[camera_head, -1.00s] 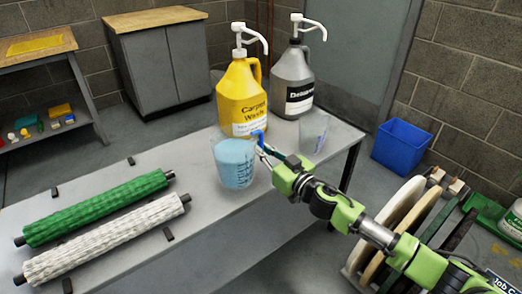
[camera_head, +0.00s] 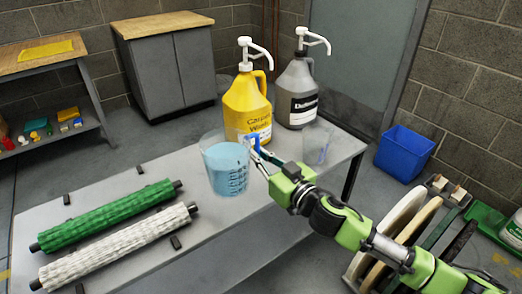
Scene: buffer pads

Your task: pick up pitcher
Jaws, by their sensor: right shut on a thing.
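A clear pitcher (camera_head: 226,168) with blue liquid and dark markings is at the table's middle, in front of the yellow jug. It looks about upright, and I cannot tell whether its base touches the table. My right gripper (camera_head: 260,153) is at the pitcher's right side, shut on its handle, which the fingers partly hide. A second clear pitcher (camera_head: 317,147), looking empty, stands on the table to the right, beyond my right gripper. My left gripper is not in view.
A yellow pump jug (camera_head: 246,105) and a grey pump jug (camera_head: 296,95) stand behind the pitchers. A green roller (camera_head: 108,215) and a white roller (camera_head: 118,245) lie at the table's left (camera_head: 165,165). A blue bin (camera_head: 404,153) and upright round pads (camera_head: 400,212) are at the right.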

